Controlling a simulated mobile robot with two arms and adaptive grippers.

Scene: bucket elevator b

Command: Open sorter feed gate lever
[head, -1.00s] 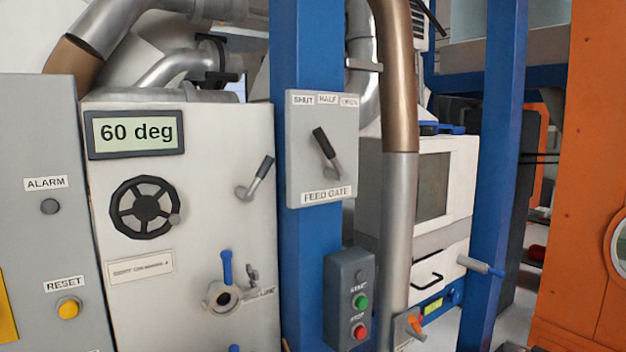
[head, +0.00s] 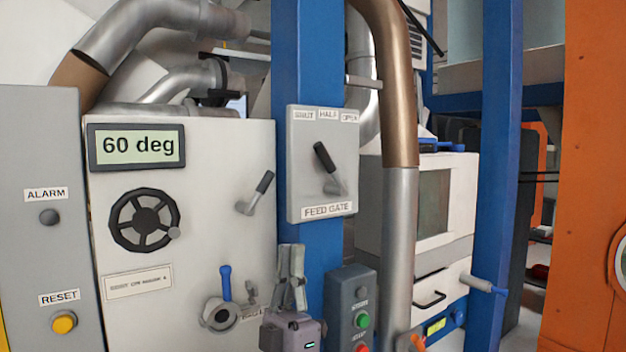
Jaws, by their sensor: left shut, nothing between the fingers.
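The feed gate lever (head: 325,160) has a black handle on a grey pivot. It sits on a grey plate (head: 312,211) labelled FEED GATE, fixed to a blue post. The plate is marked SHUT, HALF and OPEN along its top, left to right. The handle leans up and to the left, toward the SHUT side. My left gripper (head: 291,250) is in the lower middle of the head view, below the plate and apart from the lever. Its fingers point up and are closed with nothing between them. My right gripper is not in view.
Left of the post is a white cabinet with a 60 deg display (head: 138,147), a black handwheel (head: 144,221) and another black-handled lever (head: 262,184). A button box (head: 350,300) stands right of my gripper. A vertical metal pipe (head: 400,220) runs right of the plate.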

